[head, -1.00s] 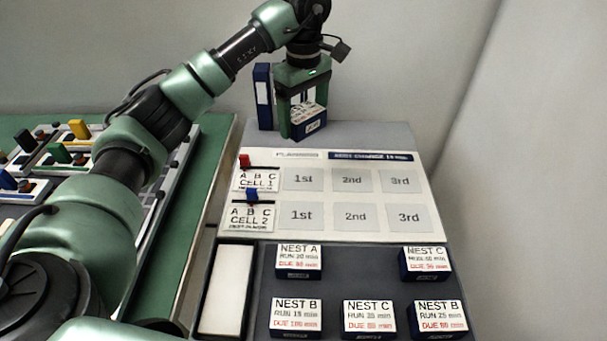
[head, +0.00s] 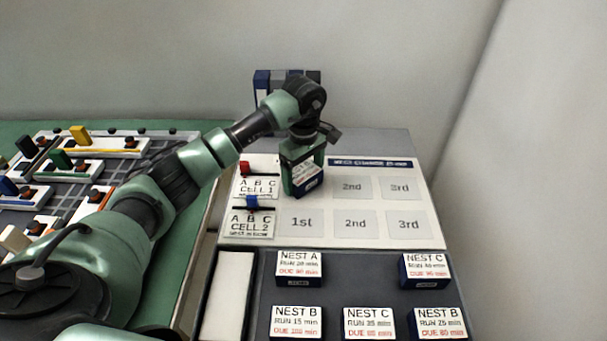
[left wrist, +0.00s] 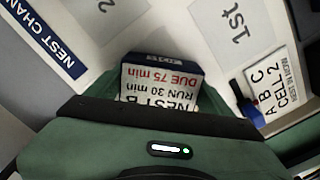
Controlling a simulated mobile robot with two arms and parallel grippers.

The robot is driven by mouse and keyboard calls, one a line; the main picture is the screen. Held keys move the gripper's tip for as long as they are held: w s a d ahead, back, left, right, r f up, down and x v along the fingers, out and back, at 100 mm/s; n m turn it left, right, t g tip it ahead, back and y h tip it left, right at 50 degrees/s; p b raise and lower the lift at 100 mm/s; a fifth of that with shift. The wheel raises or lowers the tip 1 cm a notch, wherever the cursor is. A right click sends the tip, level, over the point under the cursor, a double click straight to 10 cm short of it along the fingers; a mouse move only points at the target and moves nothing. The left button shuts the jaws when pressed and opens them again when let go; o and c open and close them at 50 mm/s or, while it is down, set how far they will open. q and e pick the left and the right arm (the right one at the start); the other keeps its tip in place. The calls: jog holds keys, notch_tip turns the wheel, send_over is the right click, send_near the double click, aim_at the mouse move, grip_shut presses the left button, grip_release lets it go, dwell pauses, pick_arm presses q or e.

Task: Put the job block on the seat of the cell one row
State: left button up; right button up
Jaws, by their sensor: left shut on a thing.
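My left gripper (head: 303,172) is shut on a job block (head: 308,181), a dark blue block with a white label. In the left wrist view the block (left wrist: 160,82) reads RUN 30 min, DUE 75 min; its nest line is partly covered by the gripper. Gripper and block are over the first seat of the CELL 1 row, beside the CELL 1 card (head: 257,187), and hide that seat. I cannot tell whether the block touches the board. The CELL 1 2nd seat (head: 351,187) and 3rd seat (head: 399,187) are empty. My right gripper is not in view.
The CELL 2 row is empty, with its 1st seat (head: 301,223) nearest the CELL 2 card (head: 250,225). Several job blocks stand in the front tray (head: 345,283). Blue binders (head: 262,85) stand behind. A green table (head: 195,240) with fixtures is left.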

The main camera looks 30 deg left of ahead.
aim_at(304, 173)
pick_arm(q)
jog(key=shift+r, duration=0.1)
jog(key=o, duration=1.4)
jog(key=shift+f, duration=0.2)
jog(key=shift+o, duration=0.2)
jog(key=shift+r, duration=0.1)
jog(key=shift+r, duration=0.3)
notch_tip(304, 173, up, 11)
jog(key=shift+f+b, duration=0.2)
jog(key=shift+b, duration=0.5)
jog(key=shift+r, duration=0.5)
